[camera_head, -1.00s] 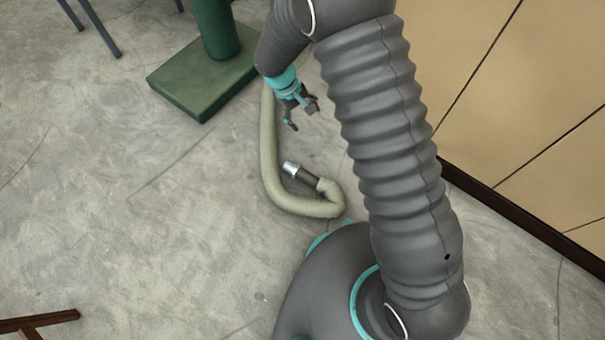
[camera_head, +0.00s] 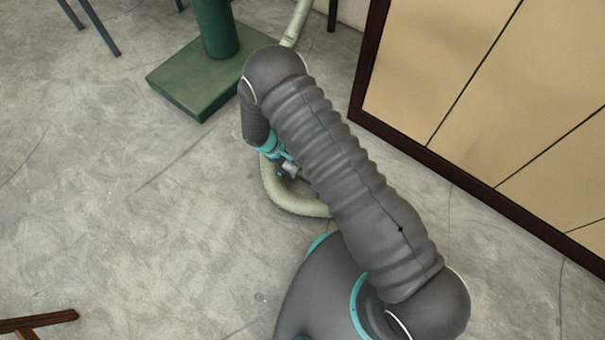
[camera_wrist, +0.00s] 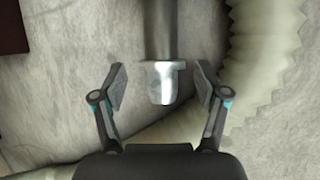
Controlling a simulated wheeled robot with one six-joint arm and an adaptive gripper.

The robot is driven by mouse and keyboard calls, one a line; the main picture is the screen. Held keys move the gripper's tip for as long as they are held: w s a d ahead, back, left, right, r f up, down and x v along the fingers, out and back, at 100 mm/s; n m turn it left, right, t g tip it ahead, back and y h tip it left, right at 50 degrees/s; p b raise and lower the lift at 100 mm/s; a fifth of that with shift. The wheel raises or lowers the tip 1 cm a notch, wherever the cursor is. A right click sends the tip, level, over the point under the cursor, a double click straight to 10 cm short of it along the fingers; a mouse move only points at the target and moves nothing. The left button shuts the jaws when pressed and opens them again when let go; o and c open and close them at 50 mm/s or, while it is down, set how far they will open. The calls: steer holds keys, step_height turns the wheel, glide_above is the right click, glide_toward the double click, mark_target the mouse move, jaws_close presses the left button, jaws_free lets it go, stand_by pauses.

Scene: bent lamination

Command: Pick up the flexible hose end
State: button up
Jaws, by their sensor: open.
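The flexible hose (camera_head: 288,199) is pale green-beige and lies curved on the floor, partly hidden behind my arm in the head view. In the wrist view its ribbed body (camera_wrist: 262,60) runs down the right side and across below the fingers. The hose end (camera_wrist: 164,82) is a bright metal tip on a dark grey cuff (camera_wrist: 172,28). My gripper (camera_wrist: 161,88) is open, with one finger to each side of the metal tip and a gap on both sides. In the head view my gripper (camera_head: 288,172) is low over the hose, and the hose end is hidden.
A green pedestal base (camera_head: 205,76) stands on the concrete floor behind and left of my gripper. A tan panel with a dark frame (camera_head: 480,90) stands at the right. A brown wooden leg (camera_head: 40,320) shows at lower left.

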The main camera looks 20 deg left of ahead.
steer(key=shift+s+d+x, duration=0.1)
steer(key=shift+d+x, duration=0.1)
steer(key=shift+x, duration=1.5)
steer(key=shift+s+d+x, duration=0.15)
steer(key=shift+d+x, duration=0.05)
steer(key=shift+x, duration=1.55)
steer(key=shift+r, duration=0.2)
steer(key=c, duration=1.2)
steer(key=shift+o, duration=0.2)
steer(key=shift+r, duration=0.5)
steer(key=r, duration=0.3)
steer(key=shift+s+d+r, duration=0.15)
steer(key=shift+s+r, duration=0.1)
steer(key=shift+r, duration=0.15)
steer(key=s+d+r, duration=0.6)
steer(key=s, duration=0.3)
steer(key=shift+d, duration=0.3)
steer(key=shift+r, duration=0.15)
